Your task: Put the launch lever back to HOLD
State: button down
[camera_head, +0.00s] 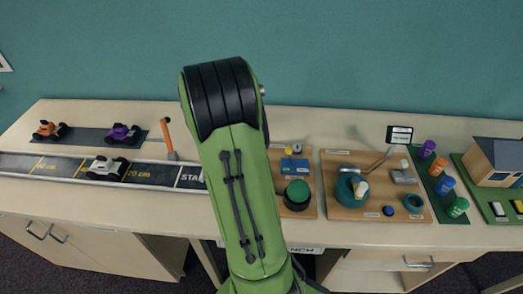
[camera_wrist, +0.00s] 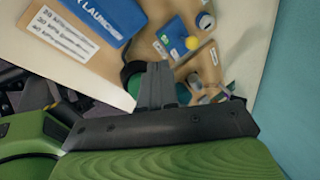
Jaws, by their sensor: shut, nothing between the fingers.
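An orange stick-like piece with a small grey part (camera_head: 166,136) stands or lies by the far side of the dark track; it may be the launch lever, but I cannot read any HOLD mark. In the wrist view my gripper (camera_wrist: 156,84) is shut and empty, its grey fingers together over the wooden board's round green piece (camera_wrist: 135,86). In the head view my green arm hides the gripper and the track's right end.
The track (camera_head: 140,172) carries a white car (camera_head: 106,167). Orange (camera_head: 48,130) and purple (camera_head: 123,132) cars are behind it. A board with a green-topped round piece (camera_head: 297,192) and a teal bowl board (camera_head: 375,210) stand right of my arm. Bottles (camera_head: 446,186) stand farther right.

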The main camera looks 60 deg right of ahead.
aim_at(291, 156)
jog(key=x, duration=1)
jog(key=shift+f+b, duration=0.2)
jog(key=shift+b, duration=0.1)
jog(key=d, duration=0.1)
jog(key=d+r, duration=0.1)
jog(key=shift+s+d+p, duration=0.35)
jog(key=shift+s+p, duration=0.05)
jog(key=shift+s+d, duration=0.2)
jog(key=shift+d, duration=0.3)
jog(key=shift+s+d+r+t, duration=0.1)
jog(key=shift+s+t, duration=0.15)
jog(key=shift+t, duration=0.15)
